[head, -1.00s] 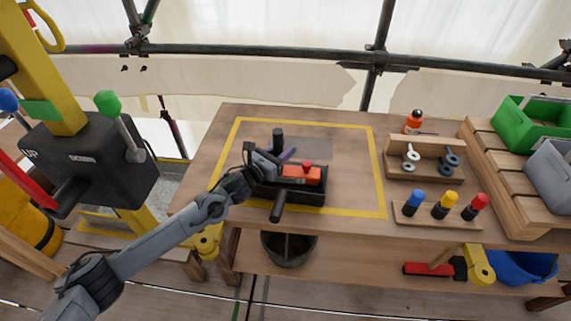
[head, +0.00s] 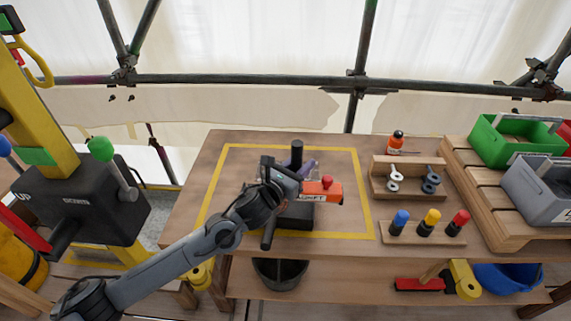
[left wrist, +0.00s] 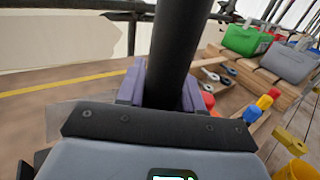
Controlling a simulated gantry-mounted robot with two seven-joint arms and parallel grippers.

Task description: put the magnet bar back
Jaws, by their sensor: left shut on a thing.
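The orange magnet bar (head: 322,190) has a red knob on top and a pale label on its side. A black upright post (head: 297,151) stands by it; the join between them is hidden by my gripper. My left gripper (head: 303,168) is shut around this black post, with its purple fingers on both sides. The post also fills the middle of the left wrist view (left wrist: 182,50). The orange body shows above the black block (head: 296,216), its right end reaching past it. Whether they touch is unclear. My right gripper is out of view.
A yellow outline (head: 366,195) frames the work area on the wooden bench. To the right stand a wooden rack (head: 406,182) with metal eyes and a strip with blue, yellow and red-topped pegs (head: 427,232). Green (head: 515,140) and grey (head: 540,188) bins sit farther right. A bucket (head: 280,274) is below.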

